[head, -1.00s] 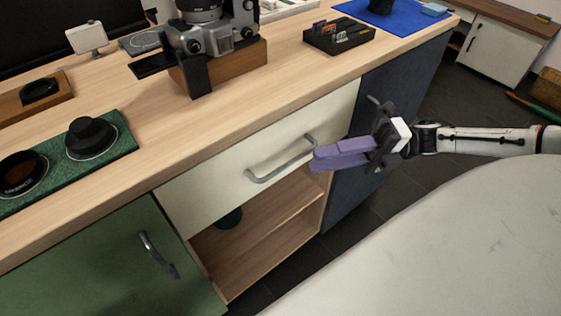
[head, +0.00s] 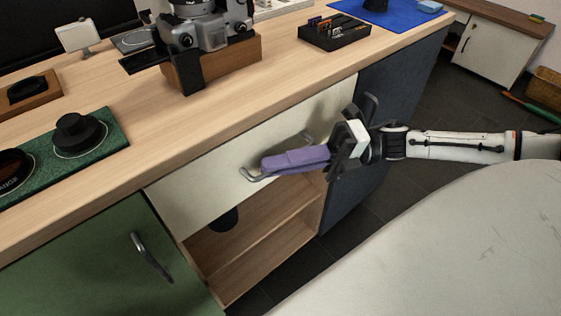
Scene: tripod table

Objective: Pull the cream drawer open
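The cream drawer (head: 210,178) is a pale front under the wooden counter, and it looks flush with the cabinet. Its grey bar handle (head: 256,174) shows at both ends, while its middle is hidden behind the purple fingers of my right gripper (head: 268,164). The fingers lie across the handle, pointing left in the head view. They overlap from this angle, so I cannot tell whether they are apart or closed on the bar. My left gripper is not in view.
An open wooden shelf (head: 262,255) is below the drawer. A green door (head: 85,262) with a handle is on the left, and a dark blue panel (head: 400,85) on the right. A camera on a wooden block (head: 235,62) stands on the counter (head: 190,120).

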